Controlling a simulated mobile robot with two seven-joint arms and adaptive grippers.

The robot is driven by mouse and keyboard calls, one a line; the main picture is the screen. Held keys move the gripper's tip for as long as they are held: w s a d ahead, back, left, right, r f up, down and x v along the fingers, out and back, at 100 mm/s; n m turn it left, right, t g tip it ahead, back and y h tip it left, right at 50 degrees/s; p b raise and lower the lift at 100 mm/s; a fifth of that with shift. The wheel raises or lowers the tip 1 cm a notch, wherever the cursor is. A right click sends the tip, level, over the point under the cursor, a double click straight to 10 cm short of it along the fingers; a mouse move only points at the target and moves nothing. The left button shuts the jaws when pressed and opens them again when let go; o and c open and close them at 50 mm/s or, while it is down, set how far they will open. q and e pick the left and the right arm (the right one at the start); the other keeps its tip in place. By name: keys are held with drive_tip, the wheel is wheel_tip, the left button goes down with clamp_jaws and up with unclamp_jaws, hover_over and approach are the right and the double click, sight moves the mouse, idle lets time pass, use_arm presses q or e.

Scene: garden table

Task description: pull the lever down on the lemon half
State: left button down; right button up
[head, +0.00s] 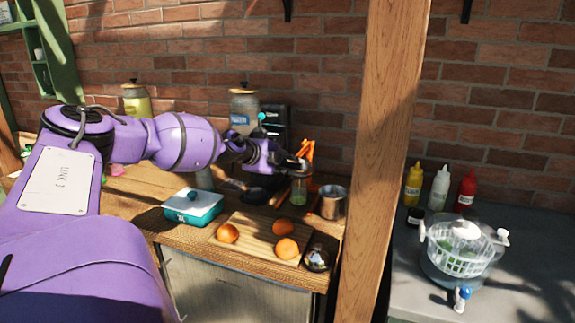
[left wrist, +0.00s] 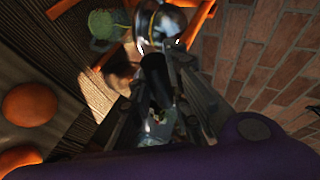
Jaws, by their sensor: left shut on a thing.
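My left gripper (head: 287,161) is at the juice press, beside its orange frame (head: 309,150). It is shut on what looks like the press lever, though the fingers and dark arm parts hide most of the grip. In the left wrist view the fingers (left wrist: 165,112) close on a dark part, with a shiny rounded metal piece (left wrist: 158,28) just beyond them. A glass with something green (head: 298,192) stands below the gripper; green also shows in the left wrist view (left wrist: 102,25). I cannot make out the lemon half. My right gripper is not in view.
A cutting board (head: 258,232) with several oranges (head: 287,249) lies in front. A teal-and-white box (head: 193,206) stands left, a metal pot (head: 332,201) right. A wooden post (head: 382,150) rises right of the table. Jars and a dark appliance (head: 275,125) stand behind.

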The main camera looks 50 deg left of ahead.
use_arm(q)
drive_tip(key=shift+s+d+f, duration=0.15)
drive_tip(key=shift+f, duration=0.35)
drive_tip(key=shift+s+d+f, duration=0.1)
drive_tip(key=shift+d+f, duration=0.05)
drive_tip(key=shift+f, duration=0.35)
drive_tip(key=c, duration=1.7)
unclamp_jaws()
drive_tip(key=shift+o, duration=0.3)
drive_tip(key=shift+w, duration=0.25)
drive_tip(key=shift+w+r, duration=0.1)
drive_tip(key=shift+r, duration=0.1)
drive_tip(key=shift+r, duration=0.3)
wheel_tip(320, 180, up, 9)
drive_tip(key=shift+r, duration=0.2)
drive_tip(key=shift+a, duration=0.15)
drive_tip(key=shift+a, duration=0.1)
drive_tip(key=shift+c, duration=0.2)
